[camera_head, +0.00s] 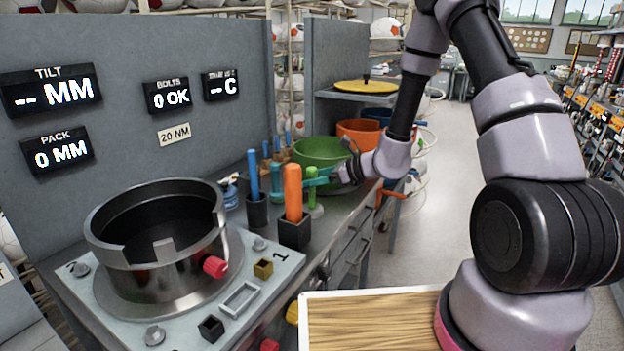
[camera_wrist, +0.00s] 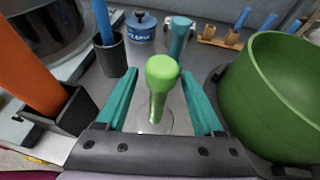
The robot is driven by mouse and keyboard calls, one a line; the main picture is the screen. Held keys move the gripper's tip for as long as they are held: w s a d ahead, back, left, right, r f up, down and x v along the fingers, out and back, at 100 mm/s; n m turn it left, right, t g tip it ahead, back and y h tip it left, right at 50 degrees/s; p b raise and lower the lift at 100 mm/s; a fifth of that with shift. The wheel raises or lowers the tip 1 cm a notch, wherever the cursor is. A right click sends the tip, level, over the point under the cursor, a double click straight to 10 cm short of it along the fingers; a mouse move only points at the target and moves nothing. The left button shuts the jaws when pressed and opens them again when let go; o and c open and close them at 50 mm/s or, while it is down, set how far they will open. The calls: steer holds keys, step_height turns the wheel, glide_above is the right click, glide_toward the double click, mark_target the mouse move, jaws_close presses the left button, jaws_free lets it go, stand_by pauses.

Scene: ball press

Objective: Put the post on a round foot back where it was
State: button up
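The green post (camera_head: 313,190) stands upright on the grey bench, with a rounded top and a clear round foot (camera_wrist: 154,127). In the wrist view the post (camera_wrist: 160,85) stands between the two teal fingers of my gripper (camera_wrist: 160,84), with a gap visible on each side. My gripper (camera_head: 319,177) is open around the upper part of the post and holds nothing. In the head view one finger crosses the post, and the orange bar in front partly hides the area.
An orange bar (camera_head: 293,192) in a black holder and a blue bar (camera_head: 253,176) in a dark cup stand left of the post. A green bowl (camera_head: 321,152) is close on the right in the wrist view. The steel ring press (camera_head: 160,240) stands on the near bench.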

steer(key=shift+d+r, duration=0.1)
steer(key=shift+r, duration=0.1)
steer(key=v, duration=1.1)
steer(key=s+r+n+g+h, duration=0.3)
steer(key=s+r+n+g, duration=0.1)
steer(key=s+r+n, duration=0.85)
steer(key=s+d+r+n+t+h, duration=0.5)
steer(key=s+d+r+n+h, duration=0.1)
steer(key=d+r, duration=0.5)
step_height(320, 180, up, 3)
steer(key=shift+s+f+t+h, duration=0.15)
steer(key=shift+s+t+h, duration=0.15)
steer(key=shift+s+h, duration=0.5)
steer(key=shift+s, duration=0.2)
